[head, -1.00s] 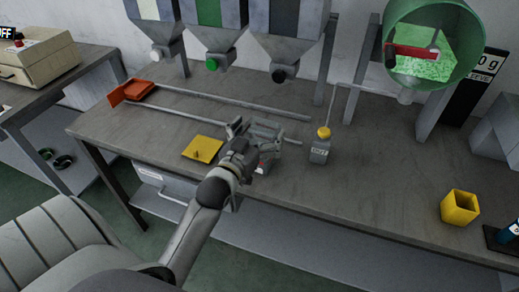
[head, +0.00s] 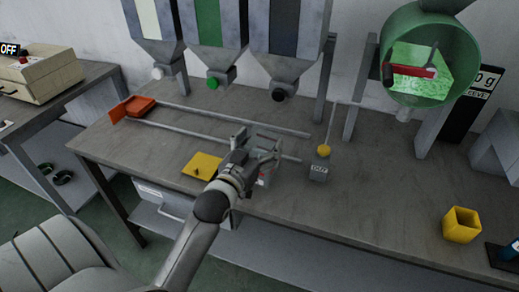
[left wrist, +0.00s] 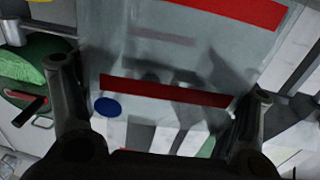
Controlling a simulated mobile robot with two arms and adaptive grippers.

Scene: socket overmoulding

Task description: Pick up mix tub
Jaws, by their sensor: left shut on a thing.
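The mix tub shows in the left wrist view as a grey, see-through body with red bands and a blue dot (left wrist: 165,92), filling the space between my fingers. Whether the tub touches the table I cannot tell. My right gripper is not in view.
A yellow plate (head: 203,166) lies left of the gripper. Two rods (head: 235,119) lie behind, below the hoppers (head: 213,50). A yellow cup (head: 461,225) and green drum (head: 467,60) are farther right.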

